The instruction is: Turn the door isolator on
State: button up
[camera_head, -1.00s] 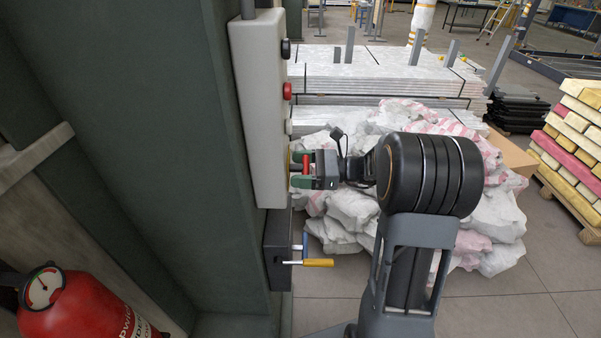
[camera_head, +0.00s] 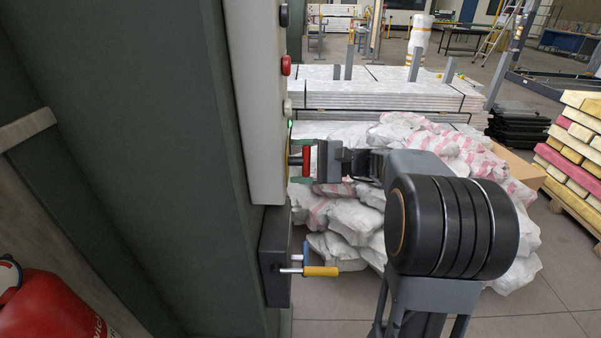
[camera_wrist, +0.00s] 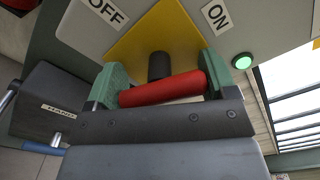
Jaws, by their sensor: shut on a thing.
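The door isolator's red handle (camera_wrist: 162,89) sits on a dark shaft in front of a yellow plate (camera_wrist: 150,38). The OFF label (camera_wrist: 109,11) is at the plate's upper left and the ON label (camera_wrist: 217,16) at its upper right in the wrist view. A green lamp (camera_wrist: 242,61) glows beside ON; it also shows in the head view (camera_head: 290,125). My gripper (camera_head: 303,161) is shut on the red handle, with its green fingers at either end of the bar in the wrist view. The isolator is on the side of a pale control box (camera_head: 256,90).
A dark box with a yellow-handled crank (camera_head: 320,271) is below the control box; its HAND label (camera_wrist: 59,110) shows in the wrist view. Red (camera_head: 286,66) and black buttons are above. A red extinguisher (camera_head: 55,312) stands lower left. White sacks (camera_head: 350,220) lie behind my arm.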

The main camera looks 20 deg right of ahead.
jog(key=shift+s+f+n+b, duration=0.1)
jog(key=shift+f+n+b, duration=0.1)
jog(key=shift+n+b, duration=0.6)
jog(key=shift+f+n+b, duration=0.2)
jog(key=shift+n+b, duration=0.5)
jog(key=shift+b, duration=0.15)
jog(key=shift+r+n, duration=0.1)
jog(key=shift+n, duration=0.2)
jog(key=o, duration=0.6)
jog(key=shift+o, duration=1)
jog(key=shift+r, duration=0.15)
jog(key=v, duration=1.4)
